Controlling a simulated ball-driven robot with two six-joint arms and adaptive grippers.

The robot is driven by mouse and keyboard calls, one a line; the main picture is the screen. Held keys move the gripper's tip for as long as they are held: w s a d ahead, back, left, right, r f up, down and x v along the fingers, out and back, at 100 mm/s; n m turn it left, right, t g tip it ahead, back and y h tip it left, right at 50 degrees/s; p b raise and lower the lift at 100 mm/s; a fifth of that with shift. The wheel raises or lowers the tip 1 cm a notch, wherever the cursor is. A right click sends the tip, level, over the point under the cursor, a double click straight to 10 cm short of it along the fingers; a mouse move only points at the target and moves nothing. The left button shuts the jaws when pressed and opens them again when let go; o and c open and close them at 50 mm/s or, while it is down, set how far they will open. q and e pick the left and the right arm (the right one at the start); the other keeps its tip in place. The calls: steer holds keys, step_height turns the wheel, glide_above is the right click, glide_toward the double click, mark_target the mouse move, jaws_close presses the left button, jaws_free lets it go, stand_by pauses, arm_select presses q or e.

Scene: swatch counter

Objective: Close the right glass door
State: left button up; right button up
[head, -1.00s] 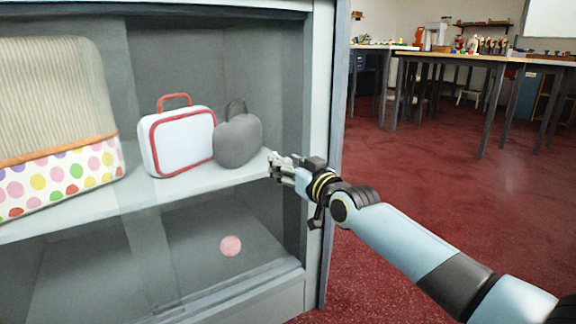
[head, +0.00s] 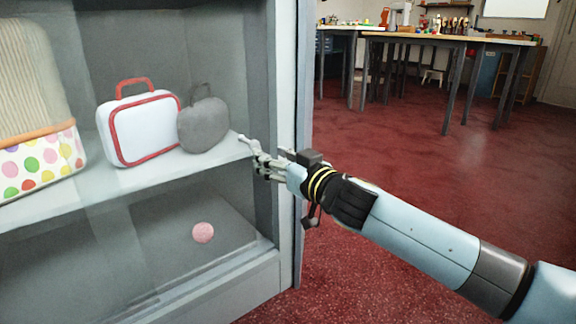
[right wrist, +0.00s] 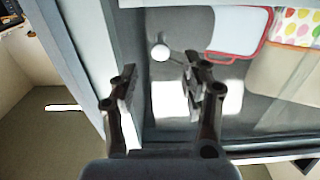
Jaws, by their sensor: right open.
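The glass-fronted cabinet (head: 285,60) fills the left of the head view. Its right glass door is hard to make out. Faint upright lines (head: 100,240) cross the left part of the opening, and I cannot tell whether they are a glass edge. My right gripper (head: 250,150) is open at the right end of the shelf (head: 150,172), close to the cabinet's right post. In the right wrist view, the fingers of the gripper (right wrist: 160,95) are spread with nothing clearly held between them. One finger is close to the pale post. My left gripper is not in view.
On the shelf stand a white case with red trim (head: 142,128), a grey bag (head: 203,125) and a dotted bag (head: 40,165). A pink round thing (head: 203,233) is below. Open red floor (head: 400,150) and tables (head: 440,38) are to the right.

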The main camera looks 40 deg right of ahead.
steer(key=shift+s+d, duration=0.15)
steer(key=shift+s, duration=2.1)
steer(key=shift+c, duration=0.4)
